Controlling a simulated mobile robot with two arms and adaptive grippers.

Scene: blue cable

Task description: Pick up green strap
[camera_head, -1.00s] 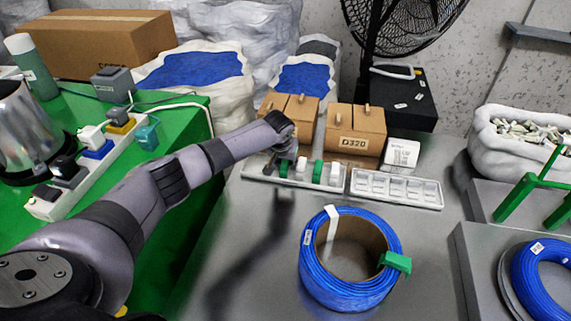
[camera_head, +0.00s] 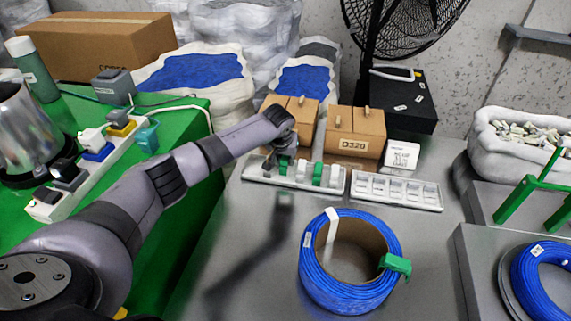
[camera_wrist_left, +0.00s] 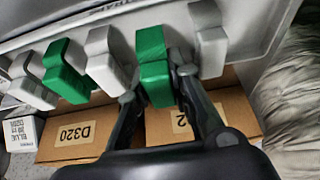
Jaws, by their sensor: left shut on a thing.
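A white tray (camera_head: 252,174) at the back of the grey table holds a row of green and white straps. My left gripper (camera_wrist_left: 158,84) is shut on the green strap (camera_wrist_left: 153,55), with one finger on each side of it. In the head view, my left gripper (camera_head: 284,164) is over the left part of the tray and partly hides this strap. Another green strap (camera_wrist_left: 66,72) stands further along the row, with a white strap (camera_wrist_left: 105,55) between the two. It also shows in the head view (camera_head: 317,174). My right gripper is not in view.
A compartmented white tray (camera_head: 396,204) lies to the right. Cardboard boxes (camera_head: 355,135) stand close behind the strap tray. A blue cable coil (camera_head: 345,293) with a green strap around it sits in front. A green table (camera_head: 185,220) is at the left.

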